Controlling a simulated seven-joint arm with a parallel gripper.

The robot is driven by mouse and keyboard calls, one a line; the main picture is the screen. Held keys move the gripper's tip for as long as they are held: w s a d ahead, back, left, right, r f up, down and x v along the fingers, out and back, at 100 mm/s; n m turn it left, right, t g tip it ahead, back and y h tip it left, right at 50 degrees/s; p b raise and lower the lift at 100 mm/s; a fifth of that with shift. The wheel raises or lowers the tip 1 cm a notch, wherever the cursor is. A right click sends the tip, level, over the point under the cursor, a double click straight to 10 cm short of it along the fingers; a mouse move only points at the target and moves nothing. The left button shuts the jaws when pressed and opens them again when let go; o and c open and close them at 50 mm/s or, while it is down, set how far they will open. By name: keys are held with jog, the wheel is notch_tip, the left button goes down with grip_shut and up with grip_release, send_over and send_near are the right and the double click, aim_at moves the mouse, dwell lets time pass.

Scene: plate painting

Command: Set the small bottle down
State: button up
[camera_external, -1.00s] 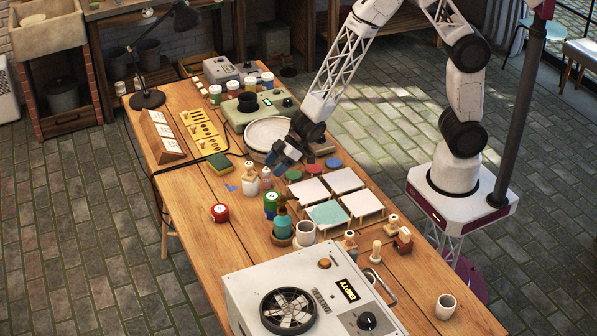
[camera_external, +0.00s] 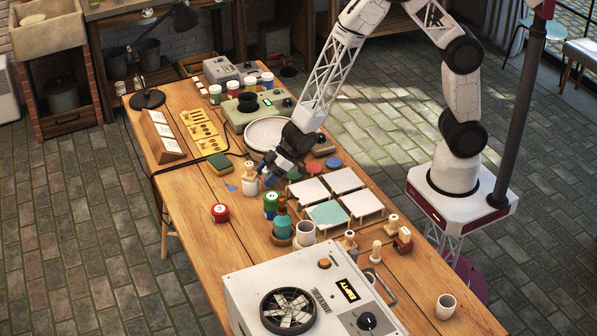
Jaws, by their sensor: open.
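My gripper (camera_external: 268,176) is low over the left middle of the wooden table, just in front of the round white plate. Its fingers point down and to the left, and it is open. A small white bottle with a tan top (camera_external: 250,183) stands upright on the table just left of the fingers. I cannot tell whether they touch. A second small pale bottle to its right is hidden behind the gripper. Which one the task means is not clear from this view.
The white plate (camera_external: 262,135) lies behind the gripper. White tiles on small stands (camera_external: 345,180) are to the right. A red round pot (camera_external: 221,212) stands at front left, with bare wood around it.

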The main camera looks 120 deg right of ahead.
jog(key=c, duration=1.1)
jog(key=shift+r, duration=5.05)
